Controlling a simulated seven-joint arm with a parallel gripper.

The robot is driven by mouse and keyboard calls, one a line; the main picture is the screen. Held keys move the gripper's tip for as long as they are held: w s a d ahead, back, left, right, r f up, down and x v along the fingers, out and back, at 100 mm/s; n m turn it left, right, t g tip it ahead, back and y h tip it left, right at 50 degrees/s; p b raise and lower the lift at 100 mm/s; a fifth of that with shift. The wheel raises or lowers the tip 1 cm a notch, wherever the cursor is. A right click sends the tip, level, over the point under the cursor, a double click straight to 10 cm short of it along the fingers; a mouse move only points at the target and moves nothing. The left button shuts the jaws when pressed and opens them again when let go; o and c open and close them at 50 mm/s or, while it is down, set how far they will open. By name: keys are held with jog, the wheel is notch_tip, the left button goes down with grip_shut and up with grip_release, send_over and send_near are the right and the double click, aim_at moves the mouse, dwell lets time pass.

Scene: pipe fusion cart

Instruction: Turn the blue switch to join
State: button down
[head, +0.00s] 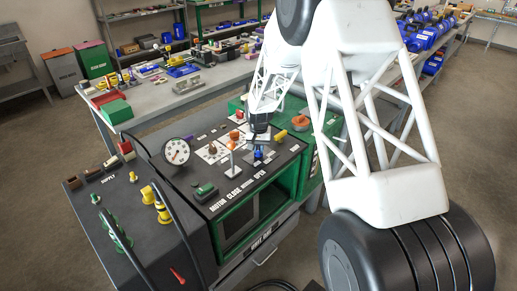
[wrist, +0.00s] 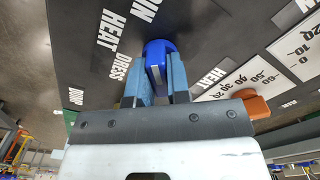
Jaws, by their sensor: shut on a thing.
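The blue switch (wrist: 158,53) sits on the dark top panel of the cart. In the wrist view it stands between the two blue-grey fingers of my gripper (wrist: 161,82), which is shut on it. White labels beside it read HEAT, DRESS and a word ending in OIN, cut off at the top edge; another label lies further left. A short pale mark shows on the switch, but I cannot tell which label it points to. In the head view the blue switch (head: 259,155) shows just below my gripper (head: 260,143).
On the panel stand a round gauge (head: 176,151), a green switch (head: 205,189) by the MOTOR CLOSE label, a grey lever (head: 232,163) and a yellow knob (head: 281,134). An orange knob (wrist: 256,106) is right of my gripper in the wrist view. A workbench with parts stands behind.

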aim_at(259, 147)
jog(key=c, duration=1.1)
grip_release()
jog(key=shift+r, duration=0.1)
jog(key=shift+r, duration=3.85)
jog(key=shift+r, duration=0.1)
